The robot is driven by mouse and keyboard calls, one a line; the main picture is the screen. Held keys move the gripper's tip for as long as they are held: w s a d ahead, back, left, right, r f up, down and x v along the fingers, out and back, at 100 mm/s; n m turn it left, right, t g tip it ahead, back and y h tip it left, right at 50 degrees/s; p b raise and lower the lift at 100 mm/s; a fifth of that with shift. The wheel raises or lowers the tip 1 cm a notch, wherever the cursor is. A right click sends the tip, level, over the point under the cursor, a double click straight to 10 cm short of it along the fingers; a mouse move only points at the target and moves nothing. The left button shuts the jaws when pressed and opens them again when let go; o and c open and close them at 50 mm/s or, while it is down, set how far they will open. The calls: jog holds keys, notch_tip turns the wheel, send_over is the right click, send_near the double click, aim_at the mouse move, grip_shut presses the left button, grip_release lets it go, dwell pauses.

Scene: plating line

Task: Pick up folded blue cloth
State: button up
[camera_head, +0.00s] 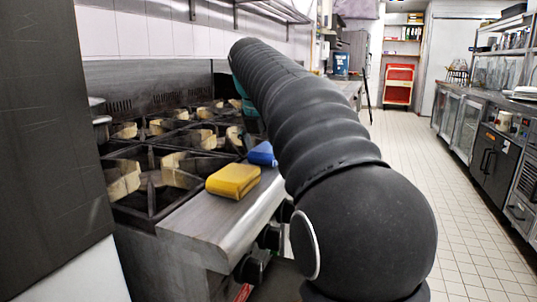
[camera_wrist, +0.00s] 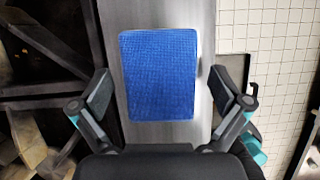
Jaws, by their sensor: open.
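The folded blue cloth (camera_wrist: 158,75) lies flat on the steel front ledge of the stove in the wrist view. It also shows in the head view (camera_head: 262,154), partly hidden behind my dark arm. My gripper (camera_wrist: 161,92) is open in the wrist view, with one finger to the left of the cloth and one to the right. There is a gap between each finger and the cloth. The gripper's fingers are hidden in the head view.
A yellow sponge-like block (camera_head: 233,180) sits on the steel ledge (camera_head: 200,218) near the cloth. Stove burners with black grates (camera_head: 160,165) lie to the left. The tiled floor (camera_head: 450,220) is open on the right, with a counter (camera_head: 500,105) beyond.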

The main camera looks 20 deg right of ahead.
jog(key=c, duration=1.2)
jog(key=shift+c, duration=0.2)
jog(key=shift+r, duration=0.2)
